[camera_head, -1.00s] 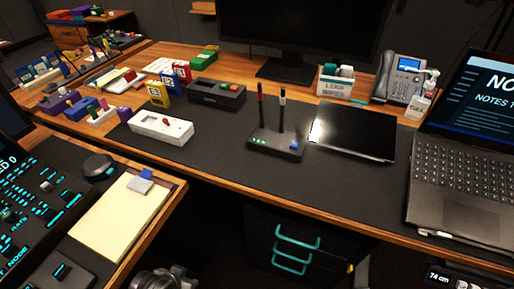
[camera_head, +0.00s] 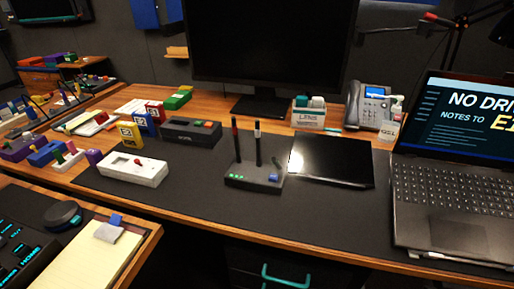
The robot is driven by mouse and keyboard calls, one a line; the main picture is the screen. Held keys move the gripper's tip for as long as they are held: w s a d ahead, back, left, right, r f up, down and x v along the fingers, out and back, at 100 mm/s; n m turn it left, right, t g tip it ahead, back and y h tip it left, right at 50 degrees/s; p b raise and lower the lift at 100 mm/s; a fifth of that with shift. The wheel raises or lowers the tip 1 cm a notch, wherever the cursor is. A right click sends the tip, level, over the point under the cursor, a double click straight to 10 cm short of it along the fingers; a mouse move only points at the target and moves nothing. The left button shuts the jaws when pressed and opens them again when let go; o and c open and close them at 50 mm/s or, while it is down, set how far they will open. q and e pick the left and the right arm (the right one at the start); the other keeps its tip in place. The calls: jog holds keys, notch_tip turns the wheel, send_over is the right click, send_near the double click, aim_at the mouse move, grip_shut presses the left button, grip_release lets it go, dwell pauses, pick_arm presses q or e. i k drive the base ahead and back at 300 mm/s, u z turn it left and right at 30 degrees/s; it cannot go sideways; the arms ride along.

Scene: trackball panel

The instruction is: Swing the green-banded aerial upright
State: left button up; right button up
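A small black box (camera_head: 252,181) stands on the dark desk mat, with green lights on its front left and a blue part at its front right. Two thin black aerials rise upright from it: one with a red band near its top (camera_head: 236,140) and one with a white band (camera_head: 257,142). A short dark piece shows by the box's right rear; I cannot tell whether it is a folded aerial. I can make out no green band on any aerial. Neither of my grippers is in view.
A flat black panel (camera_head: 332,161) lies right of the box, and an open laptop (camera_head: 450,170) stands further right. A white device (camera_head: 133,169) and a black case (camera_head: 190,133) are to the left. The mat in front of the box (camera_head: 270,212) is clear.

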aim_at(275, 162)
jog(key=z, duration=0.15)
jog(key=k, duration=1)
jog(key=z, duration=1.15)
jog(key=i, duration=0.85)
jog(key=u, duration=1.4)
